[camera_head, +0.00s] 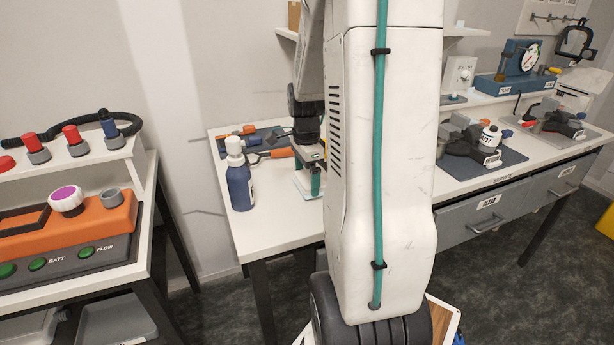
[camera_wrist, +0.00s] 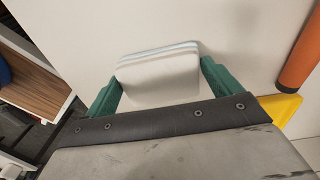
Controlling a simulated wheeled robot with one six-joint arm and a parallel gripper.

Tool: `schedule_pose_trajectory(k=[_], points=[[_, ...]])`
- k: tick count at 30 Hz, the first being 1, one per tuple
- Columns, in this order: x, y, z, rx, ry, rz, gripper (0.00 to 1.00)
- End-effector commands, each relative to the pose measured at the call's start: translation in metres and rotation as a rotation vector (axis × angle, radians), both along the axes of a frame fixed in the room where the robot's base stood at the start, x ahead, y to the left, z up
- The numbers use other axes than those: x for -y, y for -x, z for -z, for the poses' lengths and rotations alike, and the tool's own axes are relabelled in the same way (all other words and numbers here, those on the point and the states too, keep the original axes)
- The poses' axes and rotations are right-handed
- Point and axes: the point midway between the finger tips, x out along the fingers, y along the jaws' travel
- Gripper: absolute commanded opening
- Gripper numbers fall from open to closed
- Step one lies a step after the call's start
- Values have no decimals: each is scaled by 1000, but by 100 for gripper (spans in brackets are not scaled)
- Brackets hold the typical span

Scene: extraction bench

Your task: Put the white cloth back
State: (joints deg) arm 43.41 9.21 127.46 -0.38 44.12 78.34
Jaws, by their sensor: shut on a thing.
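The white cloth (camera_wrist: 158,75) is a folded pad with faint blue-grey stripes along its far edge. In the wrist view it lies between the two green fingers of my gripper (camera_wrist: 160,84), which are shut on it from both sides. In the head view my gripper (camera_head: 311,180) is low over the left part of the white bench (camera_head: 275,226), and my arm hides much of it. A pale edge of the cloth shows beside the fingers there. I cannot tell whether the cloth touches the bench top.
A blue bottle with a white cap (camera_head: 239,180) stands left of my gripper. An orange-handled tool (camera_head: 270,154) lies behind it; an orange handle (camera_wrist: 300,60) shows at right in the wrist view. A clamp fixture (camera_head: 470,140) stands right of my arm. The front left bench corner is clear.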

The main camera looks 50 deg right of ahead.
Motion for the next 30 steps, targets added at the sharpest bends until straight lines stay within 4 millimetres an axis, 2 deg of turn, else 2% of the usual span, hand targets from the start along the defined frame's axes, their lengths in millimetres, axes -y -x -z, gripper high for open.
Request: schedule_pose_trajectory(k=[11,12,13,20,23,26,30], points=[[0,-1,7,1,1,-1,61],[0,-1,7,2,1,-1,96],[0,-1,7,2,1,-1,100],[0,-1,6,2,1,-1,100],[0,-1,0,1,2,-1,100],[0,-1,-15,4,3,-1,100],[0,-2,-45,5,4,-1,100]])
